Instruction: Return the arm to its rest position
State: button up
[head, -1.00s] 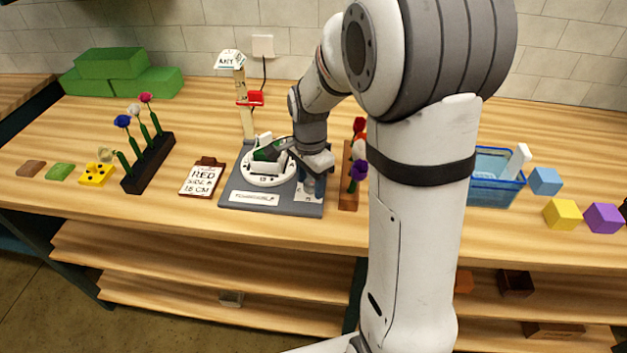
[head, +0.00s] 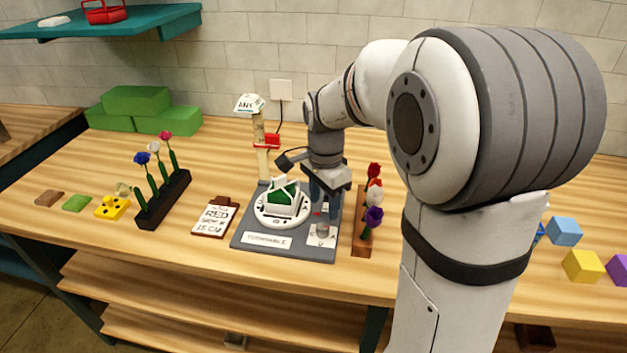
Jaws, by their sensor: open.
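My arm reaches over the wooden bench from the right. My gripper (head: 327,203) points down over the right part of the grey turntable base (head: 262,257). Its jaws are open and I see nothing between them. A white disc (head: 262,217) on the base carries a green block in a white holder (head: 283,200), just left of my gripper and apart from it. The exact height of the fingertips above the base is hard to tell.
A wooden rack of flowers (head: 362,235) stands close right of the gripper. A post with a red part (head: 267,141) stands behind. A dark flower rack (head: 163,200) and a clipboard (head: 214,218) are left. Coloured cubes (head: 582,266) lie right. A teal shelf (head: 150,22) hangs upper left.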

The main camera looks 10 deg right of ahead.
jog(key=s+r+n+t, duration=0.2)
jog(key=s+n, duration=1.1)
jog(key=s, duration=0.4)
jog(key=shift+s+d+n+t, duration=0.25)
jog(key=shift+d+n+t, duration=0.05)
jog(key=shift+t, duration=0.1)
jog(key=shift+c, duration=0.2)
dwell(0.6)
